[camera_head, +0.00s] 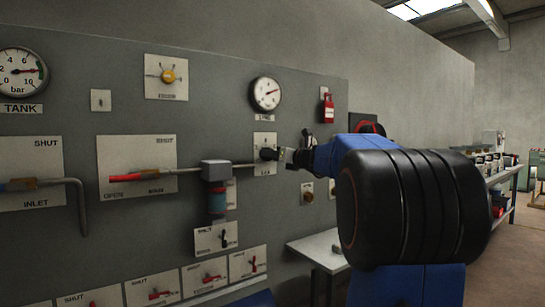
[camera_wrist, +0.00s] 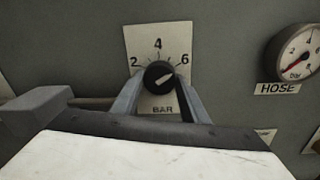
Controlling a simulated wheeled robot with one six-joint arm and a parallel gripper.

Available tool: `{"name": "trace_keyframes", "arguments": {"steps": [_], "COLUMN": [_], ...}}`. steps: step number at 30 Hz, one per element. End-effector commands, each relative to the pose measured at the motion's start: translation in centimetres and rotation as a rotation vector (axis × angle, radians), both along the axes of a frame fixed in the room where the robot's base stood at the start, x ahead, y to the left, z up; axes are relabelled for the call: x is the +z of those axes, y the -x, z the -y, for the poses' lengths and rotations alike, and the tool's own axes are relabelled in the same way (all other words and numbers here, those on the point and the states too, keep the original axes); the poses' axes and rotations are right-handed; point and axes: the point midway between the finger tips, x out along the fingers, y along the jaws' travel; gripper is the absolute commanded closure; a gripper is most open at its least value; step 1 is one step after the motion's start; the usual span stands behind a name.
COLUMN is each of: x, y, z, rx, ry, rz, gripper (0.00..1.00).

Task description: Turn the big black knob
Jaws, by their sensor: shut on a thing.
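The big black knob (camera_wrist: 160,75) sits on a pale plate (camera_wrist: 143,42) marked 2, 4, 6 and BAR, on the grey panel. In the wrist view its white pointer line slants up to the right, toward the 6. My gripper (camera_wrist: 158,82) is shut on the knob, with one finger on its left side and one on its right. In the head view the knob (camera_head: 267,154) shows at the end of my gripper (camera_head: 283,156), and my blue and black arm reaches in from the right.
A round gauge labelled HOSE (camera_wrist: 299,55) is right of the knob in the wrist view. A grey block (camera_head: 216,170) on a horizontal pipe stands out from the panel, left of my gripper. A white bench (camera_head: 318,250) is below.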

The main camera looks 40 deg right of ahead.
Motion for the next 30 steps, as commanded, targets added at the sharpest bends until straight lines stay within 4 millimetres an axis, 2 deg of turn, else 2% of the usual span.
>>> {"name": "trace_keyframes", "arguments": {"steps": [11,30], "x": [-0.01,0.05], "y": [0.00,-0.01], "z": [-0.02,-0.06], "rx": [0.001,0.001], "ry": [0.181,0.782], "rz": [-0.002,-0.001], "gripper": [0.82,0.82]}}
